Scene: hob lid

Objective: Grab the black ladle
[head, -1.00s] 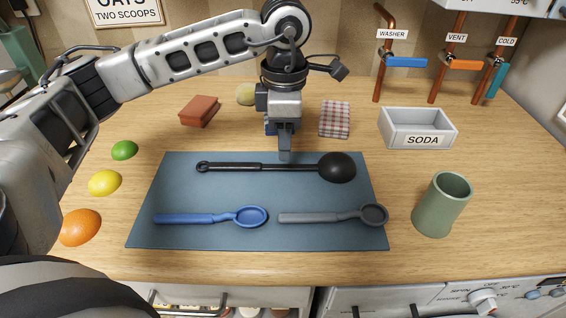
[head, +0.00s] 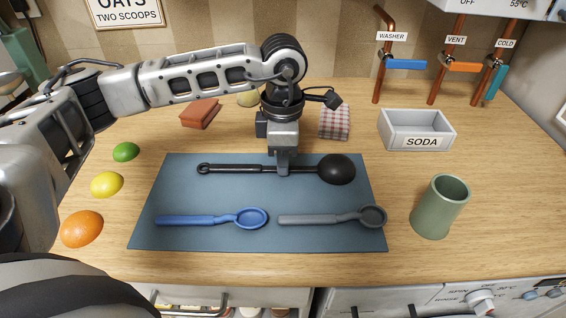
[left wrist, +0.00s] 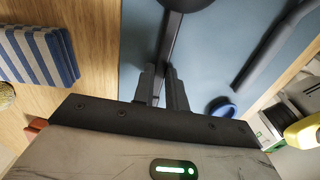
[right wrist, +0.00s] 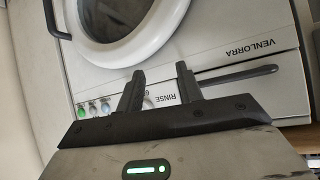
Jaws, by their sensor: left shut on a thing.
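The black ladle (head: 336,169) lies along the back of the blue-grey mat (head: 160,237), its bowl to the right and its handle to the left. My left gripper (head: 283,170) is over the ladle's handle from above, near its middle, with the fingers shut on it. In the left wrist view, the handle (left wrist: 172,42) runs between the two fingers (left wrist: 164,88) and the bowl shows at the top edge. The ladle still appears to rest on the mat. My right gripper (right wrist: 160,85) shows only in its own wrist view; its fingers are apart and empty, in front of a white washing machine.
A blue spoon (head: 190,220) and a grey spoon (head: 320,219) lie on the mat nearer the front. A green cup (head: 440,207) and the SODA box (head: 415,142) stand to the right. An orange (head: 82,229), a lemon (head: 107,185) and a lime (head: 125,152) lie left.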

